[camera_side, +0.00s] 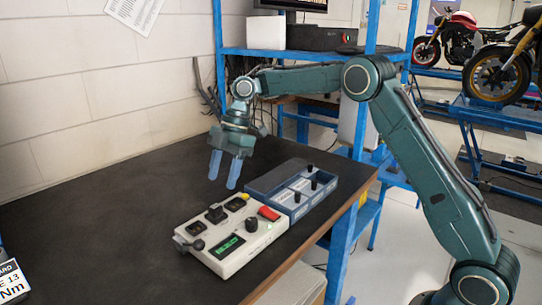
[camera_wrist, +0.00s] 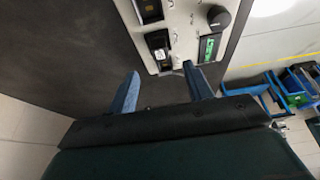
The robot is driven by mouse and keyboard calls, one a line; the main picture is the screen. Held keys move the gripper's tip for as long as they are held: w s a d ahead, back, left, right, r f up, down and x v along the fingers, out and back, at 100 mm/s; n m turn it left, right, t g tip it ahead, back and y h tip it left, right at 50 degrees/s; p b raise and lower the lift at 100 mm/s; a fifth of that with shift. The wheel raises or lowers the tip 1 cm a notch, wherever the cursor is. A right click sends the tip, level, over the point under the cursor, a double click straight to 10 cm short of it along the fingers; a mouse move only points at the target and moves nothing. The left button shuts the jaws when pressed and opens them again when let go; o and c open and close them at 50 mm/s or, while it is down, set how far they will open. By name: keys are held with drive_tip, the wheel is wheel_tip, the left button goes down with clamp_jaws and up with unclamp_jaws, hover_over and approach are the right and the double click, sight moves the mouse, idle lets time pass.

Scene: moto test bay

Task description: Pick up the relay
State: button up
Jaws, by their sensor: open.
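A pale grey test panel (camera_side: 232,240) lies on the dark bench. A small black block (camera_side: 216,213), which looks like the relay, stands up from its top face. My gripper (camera_side: 223,183) is open and empty, its blue fingers pointing down above the panel's far side, apart from the block. In the wrist view the two fingers of my gripper (camera_wrist: 160,70) frame the edge of the panel (camera_wrist: 184,22). Two black fittings (camera_wrist: 158,42) show on the panel there; I cannot tell which is the relay.
The panel also bears a red part (camera_side: 268,213), a black knob (camera_side: 251,224) and a green display (camera_side: 230,246). A blue-grey tray (camera_side: 279,178) with black-knobbed parts stands behind it. Blue shelf posts (camera_side: 368,100) rise beyond the bench.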

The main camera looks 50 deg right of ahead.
sight(215, 206)
drive_tip(key=shift+x, duration=1.25)
drive_tip(key=shift+a+f, duration=0.1)
drive_tip(key=shift+x, duration=2.35)
drive_tip(key=shift+c, duration=0.4)
clamp_jaws()
